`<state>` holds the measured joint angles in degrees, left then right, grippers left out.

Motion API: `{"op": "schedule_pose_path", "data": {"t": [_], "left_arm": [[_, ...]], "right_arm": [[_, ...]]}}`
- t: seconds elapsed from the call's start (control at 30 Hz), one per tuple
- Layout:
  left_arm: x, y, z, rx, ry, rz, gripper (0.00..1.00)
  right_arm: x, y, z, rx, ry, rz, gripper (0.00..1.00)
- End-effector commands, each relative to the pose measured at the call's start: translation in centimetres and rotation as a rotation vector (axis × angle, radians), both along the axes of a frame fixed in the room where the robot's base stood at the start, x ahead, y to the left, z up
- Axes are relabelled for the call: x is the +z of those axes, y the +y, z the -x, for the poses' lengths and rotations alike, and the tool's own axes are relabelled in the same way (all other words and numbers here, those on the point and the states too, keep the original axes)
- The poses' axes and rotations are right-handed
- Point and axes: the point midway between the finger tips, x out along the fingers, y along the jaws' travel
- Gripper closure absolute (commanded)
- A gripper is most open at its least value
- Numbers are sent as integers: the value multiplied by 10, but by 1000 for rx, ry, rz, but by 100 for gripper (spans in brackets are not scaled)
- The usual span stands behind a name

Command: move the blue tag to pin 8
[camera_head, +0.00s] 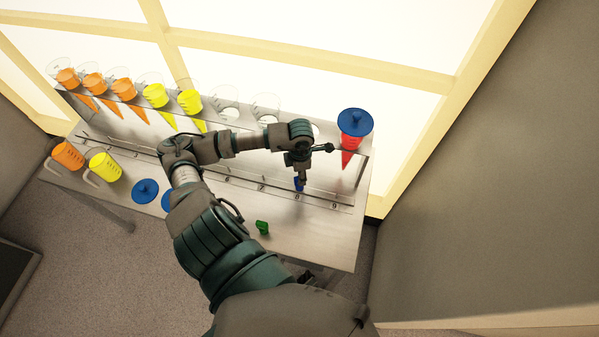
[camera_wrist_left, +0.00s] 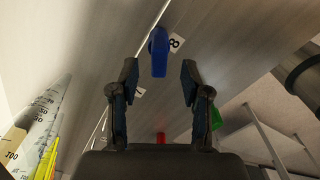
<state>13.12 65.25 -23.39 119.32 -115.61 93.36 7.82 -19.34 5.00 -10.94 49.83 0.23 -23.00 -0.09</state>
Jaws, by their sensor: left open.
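The blue tag (camera_head: 299,184) is at the front rail of the shelf, right by the label 8 (camera_head: 297,196). In the left wrist view the blue tag (camera_wrist_left: 159,52) stands just past the fingertips, beside the printed 8 (camera_wrist_left: 175,42). The pin itself is hidden, so I cannot tell how the tag sits on it. My left gripper (camera_head: 300,170) is above the tag. In the wrist view its two fingers (camera_wrist_left: 159,82) are spread, with a clear gap between them and nothing held. My right gripper is not clearly seen.
A green tag (camera_head: 262,227) lies on the board in front. A red cone under a blue lid (camera_head: 355,122) stands at the right end. Orange and yellow cups and cones line the rack's left. Two cups (camera_head: 104,167) and blue lids (camera_head: 145,191) stand front left.

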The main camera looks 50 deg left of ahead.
Motion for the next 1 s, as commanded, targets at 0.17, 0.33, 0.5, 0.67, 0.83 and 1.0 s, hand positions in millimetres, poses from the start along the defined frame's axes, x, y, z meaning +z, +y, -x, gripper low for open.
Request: {"op": "schedule_pose_path", "data": {"t": [0.17, 0.33, 0.5, 0.67, 0.83, 1.0], "left_arm": [[8, 0, -1, -1, -1, 0, 53], [34, 1, -2, -1, -3, -1, 53], [60, 2, -3, 0, -3, -1, 53], [75, 2, -3, 0, -1, 0, 53], [79, 1, -2, 0, 1, 2, 53], [81, 1, -2, 0, 0, 1, 53]], "right_arm": [[0, 0, 0, 0, 0, 0, 77], [0, 0, 0, 0, 0, 0, 77], [0, 1, 0, 0, 0, 0, 77], [0, 1, 0, 0, 0, 0, 77], [0, 1, 0, 0, 0, 0, 77], [2, 1, 0, 0, -1, 0, 77]]}}
